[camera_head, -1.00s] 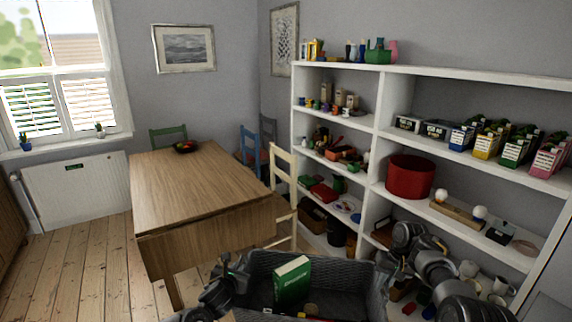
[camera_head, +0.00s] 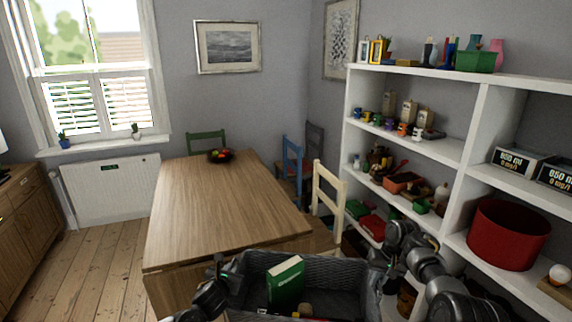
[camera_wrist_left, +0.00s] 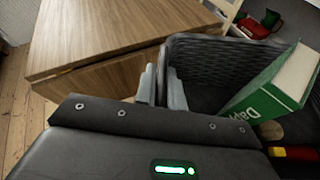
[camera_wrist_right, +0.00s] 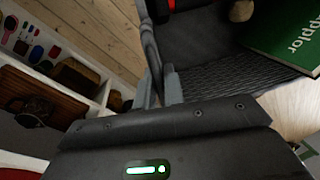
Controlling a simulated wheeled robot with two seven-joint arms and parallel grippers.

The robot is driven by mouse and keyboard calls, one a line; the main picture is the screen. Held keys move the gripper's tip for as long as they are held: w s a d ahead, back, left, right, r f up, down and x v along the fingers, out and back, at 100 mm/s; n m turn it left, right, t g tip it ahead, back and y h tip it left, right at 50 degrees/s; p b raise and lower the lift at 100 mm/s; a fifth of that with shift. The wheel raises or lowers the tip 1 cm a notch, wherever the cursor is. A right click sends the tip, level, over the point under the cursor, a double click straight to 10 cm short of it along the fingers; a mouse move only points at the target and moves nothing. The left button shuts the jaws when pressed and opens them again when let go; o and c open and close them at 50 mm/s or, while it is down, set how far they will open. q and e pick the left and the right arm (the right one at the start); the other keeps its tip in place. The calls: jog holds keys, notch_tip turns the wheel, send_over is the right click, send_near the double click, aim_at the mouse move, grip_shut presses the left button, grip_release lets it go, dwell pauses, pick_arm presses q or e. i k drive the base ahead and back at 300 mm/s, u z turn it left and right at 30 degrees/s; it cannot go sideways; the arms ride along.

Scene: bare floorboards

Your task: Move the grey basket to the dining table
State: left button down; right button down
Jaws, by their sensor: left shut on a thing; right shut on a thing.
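The grey basket (camera_head: 345,272) is at the bottom middle of the head view, close in front of me. It holds a green book (camera_head: 286,284) and some smaller items partly out of view. My left gripper (camera_wrist_left: 161,90) is shut on the basket's left wall. My right gripper (camera_wrist_right: 160,90) is shut on its opposite wall. The basket also shows in the left wrist view (camera_wrist_left: 208,60) and the right wrist view (camera_wrist_right: 215,82). The wooden dining table (camera_head: 205,205) stands just beyond the basket, to the left. A dark fruit bowl (camera_head: 220,157) sits at its far end.
A cream chair (camera_head: 328,200) stands at the table's right side, with blue (camera_head: 292,165) and green (camera_head: 205,143) chairs further back. A loaded white shelf (camera_head: 455,195) runs along the right, near my right arm. Most of the tabletop is bare. Open floor (camera_head: 85,265) lies to the left.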

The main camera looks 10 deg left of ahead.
aim_at(216, 199)
jog(key=u, duration=0.35)
jog(key=i, duration=1.7)
jog(key=u, duration=0.45)
jog(key=i, duration=1.1)
jog(key=u, duration=0.15)
